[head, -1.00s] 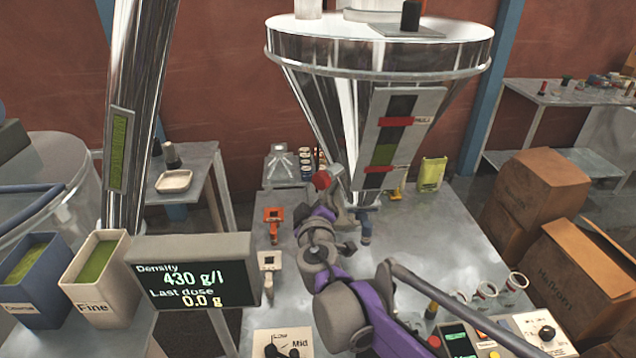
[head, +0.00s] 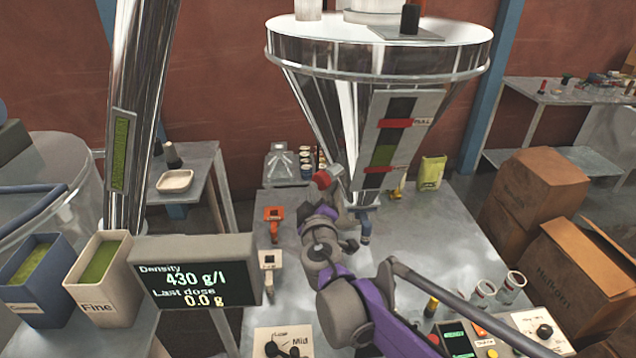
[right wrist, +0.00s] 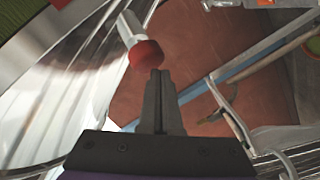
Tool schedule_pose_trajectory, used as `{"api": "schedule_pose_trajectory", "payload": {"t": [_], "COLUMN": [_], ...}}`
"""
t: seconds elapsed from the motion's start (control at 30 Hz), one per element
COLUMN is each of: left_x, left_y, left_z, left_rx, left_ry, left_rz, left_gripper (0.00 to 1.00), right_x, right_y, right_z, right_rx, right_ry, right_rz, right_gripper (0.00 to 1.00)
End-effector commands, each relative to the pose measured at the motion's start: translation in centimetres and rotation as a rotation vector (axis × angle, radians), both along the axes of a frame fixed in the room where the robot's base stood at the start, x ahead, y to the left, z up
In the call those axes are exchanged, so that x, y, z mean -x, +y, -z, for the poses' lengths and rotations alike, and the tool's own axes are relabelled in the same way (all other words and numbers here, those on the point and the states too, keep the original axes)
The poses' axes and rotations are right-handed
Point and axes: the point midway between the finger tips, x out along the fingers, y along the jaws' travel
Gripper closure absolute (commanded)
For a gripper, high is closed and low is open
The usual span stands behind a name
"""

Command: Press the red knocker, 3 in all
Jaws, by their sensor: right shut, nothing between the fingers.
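The red knocker (head: 322,180) is a round red cap at the lower left side of the steel hopper (head: 345,90). In the right wrist view the red cap (right wrist: 146,54) sits on a pale cylinder, just ahead and slightly left of the fingertips. My right gripper (right wrist: 160,74) is shut and empty, its tips very close to the cap; I cannot tell whether they touch. In the head view my right gripper (head: 318,208) is just below the knocker, partly hidden by its own arm. My left gripper is not in view.
The steel table (head: 430,230) carries an orange-handled part (head: 274,214), glass jars (head: 510,285) and a control panel (head: 470,340). Boxes (head: 540,190) stand at the right. The hopper wall is close beside the gripper.

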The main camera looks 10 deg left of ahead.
Motion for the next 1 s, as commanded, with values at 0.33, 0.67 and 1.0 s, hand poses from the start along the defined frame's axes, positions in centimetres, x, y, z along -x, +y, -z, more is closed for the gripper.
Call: {"api": "schedule_pose_trajectory", "payload": {"t": [0.33,0.67,1.0], "left_x": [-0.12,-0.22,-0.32], "left_y": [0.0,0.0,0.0], "left_z": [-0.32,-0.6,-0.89], "left_rx": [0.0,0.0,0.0], "left_ry": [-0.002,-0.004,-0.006], "left_rz": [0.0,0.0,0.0], "left_gripper": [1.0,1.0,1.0], "right_x": [-0.35,-0.69,-1.05], "right_y": [-0.2,-0.44,-0.72], "right_z": [-0.03,-0.03,-0.05], "right_rx": [0.0,0.0,0.0], "right_ry": [0.0,0.0,0.0], "right_rz": [0.0,0.0,0.001], "right_gripper": [1.0,1.0,1.0]}}
